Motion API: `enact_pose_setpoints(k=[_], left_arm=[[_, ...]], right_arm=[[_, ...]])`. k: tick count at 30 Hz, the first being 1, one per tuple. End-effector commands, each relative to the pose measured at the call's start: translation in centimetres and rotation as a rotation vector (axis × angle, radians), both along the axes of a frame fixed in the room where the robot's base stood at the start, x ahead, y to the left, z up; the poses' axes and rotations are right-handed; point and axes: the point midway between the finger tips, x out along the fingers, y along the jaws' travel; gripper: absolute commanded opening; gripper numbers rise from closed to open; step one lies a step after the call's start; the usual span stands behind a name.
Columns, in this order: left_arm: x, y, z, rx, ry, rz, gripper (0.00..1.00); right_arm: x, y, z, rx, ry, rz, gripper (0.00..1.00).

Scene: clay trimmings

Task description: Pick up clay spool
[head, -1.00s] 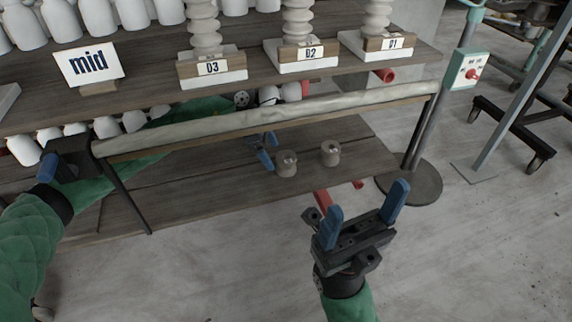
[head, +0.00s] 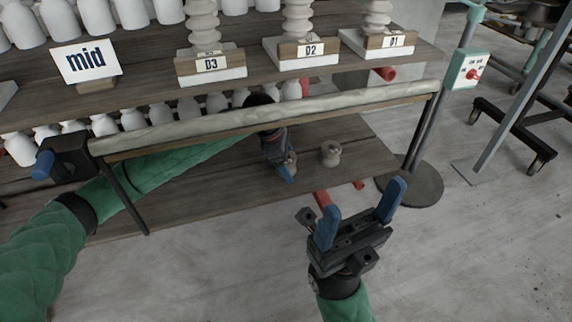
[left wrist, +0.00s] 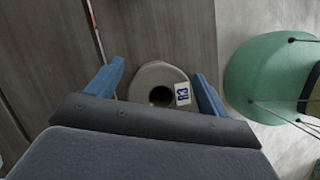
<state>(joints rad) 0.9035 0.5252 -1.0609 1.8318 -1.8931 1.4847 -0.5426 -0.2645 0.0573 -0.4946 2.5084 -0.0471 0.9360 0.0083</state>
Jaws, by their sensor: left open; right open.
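In the left wrist view a grey-brown clay spool (left wrist: 147,76) with a dark centre hole and an "R3" label lies between the two blue fingers of my open left gripper (left wrist: 160,80); contact cannot be told. In the head view my left gripper (head: 284,168) reaches under the clay-covered bar and partly hides this spool (head: 292,158). A second spool (head: 330,154) stands upright to its right on the low wooden shelf (head: 210,190). My right gripper (head: 361,214) is open and empty in front of the shelf, over the floor.
The long clay-covered bar (head: 330,104) crosses above my left forearm. Bottles and stacked pieces stand on the upper shelf (head: 140,95).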

Motion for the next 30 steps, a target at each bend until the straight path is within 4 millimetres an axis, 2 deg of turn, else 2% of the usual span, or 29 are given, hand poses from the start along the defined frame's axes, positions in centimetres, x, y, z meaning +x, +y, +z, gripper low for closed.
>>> enact_pose_setpoints(k=[2, 9, 11, 20, 23, 28, 30], left_arm=[[0.0, 0.0, 0.0, 0.000, 0.000, 0.000, 0.79], [0.0, 0.0, 0.1, 0.000, 0.000, 0.000, 0.34], [0.0, 0.0, 0.1, 0.000, -0.001, 0.000, 0.24], [0.0, 0.0, 0.5, 0.000, -0.002, 0.000, 0.24], [0.1, 0.0, 1.4, 0.000, -0.003, 0.000, 0.24], [0.1, 0.0, 4.0, -0.001, -0.003, 0.000, 0.24], [0.2, 1.4, 3.4, 0.002, 0.000, 0.004, 0.24]], right_arm=[[0.0, 0.0, 0.0, 0.002, 0.001, -0.001, 0.76], [0.0, -0.1, -0.1, 0.002, 0.003, -0.006, 0.76], [0.0, -0.2, -0.1, 0.002, 0.004, -0.007, 0.76], [0.0, -0.2, 0.0, 0.000, 0.003, -0.009, 0.76], [0.0, -0.2, 0.3, -0.003, 0.001, -0.012, 0.76], [-0.1, -0.5, 0.9, -0.015, -0.003, -0.032, 0.76], [-0.2, -0.7, 0.0, -0.016, 0.001, -0.037, 0.76]])
